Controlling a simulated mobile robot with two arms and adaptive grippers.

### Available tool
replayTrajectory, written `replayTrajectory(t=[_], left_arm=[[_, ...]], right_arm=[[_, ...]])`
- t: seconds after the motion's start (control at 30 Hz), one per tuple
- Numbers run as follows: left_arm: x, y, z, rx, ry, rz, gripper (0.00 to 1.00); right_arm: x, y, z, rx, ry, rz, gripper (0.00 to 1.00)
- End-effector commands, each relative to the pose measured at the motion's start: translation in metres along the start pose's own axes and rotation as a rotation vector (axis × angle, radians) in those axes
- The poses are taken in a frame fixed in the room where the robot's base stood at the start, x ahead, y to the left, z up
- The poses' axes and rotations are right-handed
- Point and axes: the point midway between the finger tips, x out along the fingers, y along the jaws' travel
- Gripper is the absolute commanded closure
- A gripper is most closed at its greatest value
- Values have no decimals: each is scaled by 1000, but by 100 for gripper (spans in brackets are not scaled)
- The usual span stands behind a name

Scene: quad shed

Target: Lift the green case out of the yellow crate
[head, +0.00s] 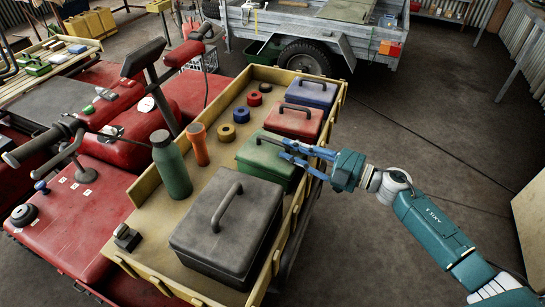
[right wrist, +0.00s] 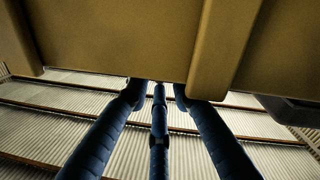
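The green case (head: 262,158) sits in the long yellow crate (head: 153,268), at its right side between a red case and a larger dark grey case. It has a dark handle (head: 270,139) on its lid. My right gripper (head: 284,150) reaches in from the right over the crate's side wall, its blue fingers apart at the near end of the handle. In the right wrist view the fingers run up to the crate wall (right wrist: 110,40), which hides their tips and the case. I see no hold on the case. My left gripper is not in view.
The red case (head: 296,124) and dark grey case (head: 205,237) stand close on either side. A green bottle (head: 172,170), an orange torch (head: 199,145) and several tape rolls share the crate. A red quad is at left.

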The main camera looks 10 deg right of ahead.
Motion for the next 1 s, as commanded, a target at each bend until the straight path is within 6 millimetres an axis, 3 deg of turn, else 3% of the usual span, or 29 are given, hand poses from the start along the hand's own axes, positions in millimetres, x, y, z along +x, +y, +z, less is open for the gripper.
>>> replayTrajectory(t=[0.2,0.33,0.6,0.63,0.73,1.0], left_arm=[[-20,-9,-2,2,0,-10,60],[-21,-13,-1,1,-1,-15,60],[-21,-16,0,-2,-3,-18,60],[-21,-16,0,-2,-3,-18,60],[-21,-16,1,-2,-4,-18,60],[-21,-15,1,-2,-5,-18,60]], right_arm=[[32,3,-10,3,4,2,78],[46,2,-6,1,2,2,78],[50,0,-4,1,0,0,78],[50,0,-4,1,0,0,80],[49,0,-4,1,0,0,100],[50,2,-6,0,4,3,100]])
